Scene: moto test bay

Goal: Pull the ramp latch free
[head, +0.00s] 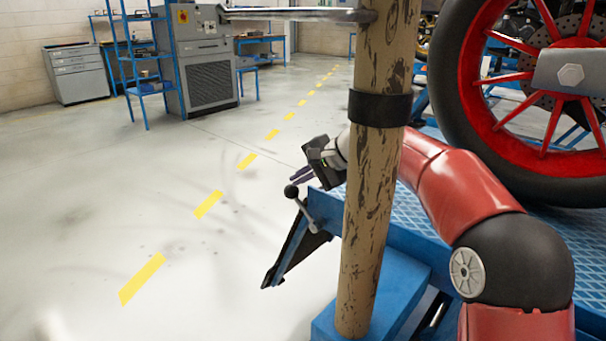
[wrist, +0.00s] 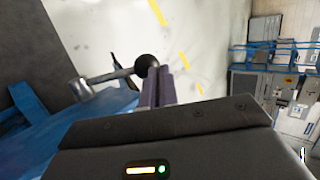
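The ramp latch is a short metal lever with a black ball knob (head: 291,191), mounted on the blue ramp edge left of the wooden post. In the wrist view its rod (wrist: 105,80) points right and ends in the knob (wrist: 147,65). My gripper (head: 296,175) is just above the knob in the head view, its dark purple fingers pointing left. In the wrist view the fingers (wrist: 158,85) lie close together, with the knob by their tips. They look shut with nothing between them. Contact with the knob cannot be told.
A wooden post (head: 374,190) with a black band stands in front of my arm. A motorcycle wheel (head: 480,95) rests on the blue platform (head: 413,237) at right. The floor (head: 150,200) at left is open. Cabinets and shelves (head: 200,60) stand far back.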

